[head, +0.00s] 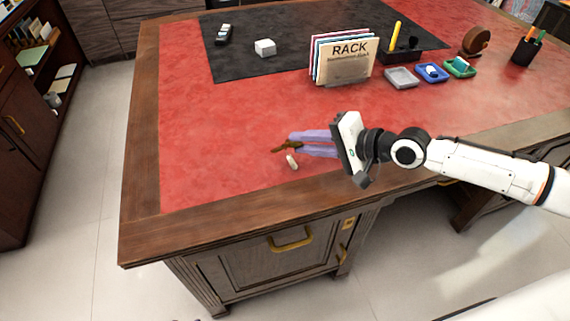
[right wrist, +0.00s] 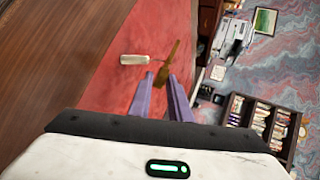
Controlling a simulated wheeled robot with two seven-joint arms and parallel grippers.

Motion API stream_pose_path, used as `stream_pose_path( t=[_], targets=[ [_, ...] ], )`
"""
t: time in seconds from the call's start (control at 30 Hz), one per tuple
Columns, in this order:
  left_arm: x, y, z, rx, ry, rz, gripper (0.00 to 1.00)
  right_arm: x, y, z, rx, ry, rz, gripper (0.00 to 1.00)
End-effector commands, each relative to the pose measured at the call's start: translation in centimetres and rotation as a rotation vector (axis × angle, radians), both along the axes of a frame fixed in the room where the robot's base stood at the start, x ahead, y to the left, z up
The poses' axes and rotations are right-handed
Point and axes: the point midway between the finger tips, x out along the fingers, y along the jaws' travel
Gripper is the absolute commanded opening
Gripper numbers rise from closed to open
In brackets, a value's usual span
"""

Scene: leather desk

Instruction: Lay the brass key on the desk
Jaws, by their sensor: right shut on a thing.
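The brass key (head: 285,147) is a dark golden-brown piece at the tips of my right gripper (head: 293,143), over the front part of the red desk top (head: 215,135). In the right wrist view the key (right wrist: 170,58) lies slantwise between the two purple fingertips (right wrist: 162,78), and the gripper is shut on it. A small pale piece (head: 292,161) shows just beside the key; it also shows in the right wrist view (right wrist: 134,59). I cannot tell whether it is joined to the key. The gap between key and desk is hard to judge. My left gripper is out of view.
A rack of papers (head: 345,65) stands behind my gripper. Grey (head: 402,84), blue (head: 421,76) and green (head: 450,72) trays sit right of it. A white block (head: 265,47) lies on the black mat (head: 225,65). The red surface left of the gripper is clear.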

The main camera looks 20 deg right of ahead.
Motion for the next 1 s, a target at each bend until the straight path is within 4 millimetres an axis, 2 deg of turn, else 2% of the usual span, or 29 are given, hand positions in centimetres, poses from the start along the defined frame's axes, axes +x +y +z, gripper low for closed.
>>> stream_pose_path(
  t=[0.03, 0.07, 0.1, 0.57, 0.8, 1.0],
  targets=[
    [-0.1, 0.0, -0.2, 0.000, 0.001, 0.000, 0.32, -1.0, -1.0, -2.8, -0.043, 0.052, -0.001, 0.00],
    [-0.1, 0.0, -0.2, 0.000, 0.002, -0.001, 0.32, -1.0, -1.0, -2.8, -0.043, 0.052, -0.001, 0.21],
    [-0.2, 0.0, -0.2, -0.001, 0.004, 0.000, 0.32, -1.0, -1.0, -2.8, -0.042, 0.051, -0.002, 0.24],
    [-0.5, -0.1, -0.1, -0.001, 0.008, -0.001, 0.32, -1.0, -0.7, -1.9, -0.028, 0.042, 0.000, 0.24],
    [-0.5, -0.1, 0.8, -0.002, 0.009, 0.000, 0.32, -2.8, -2.3, -0.5, -0.027, 0.043, 0.000, 0.24],
    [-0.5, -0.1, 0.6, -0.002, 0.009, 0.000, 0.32, -4.4, -3.7, 0.4, -0.028, 0.040, 0.000, 0.24]
  ],
)
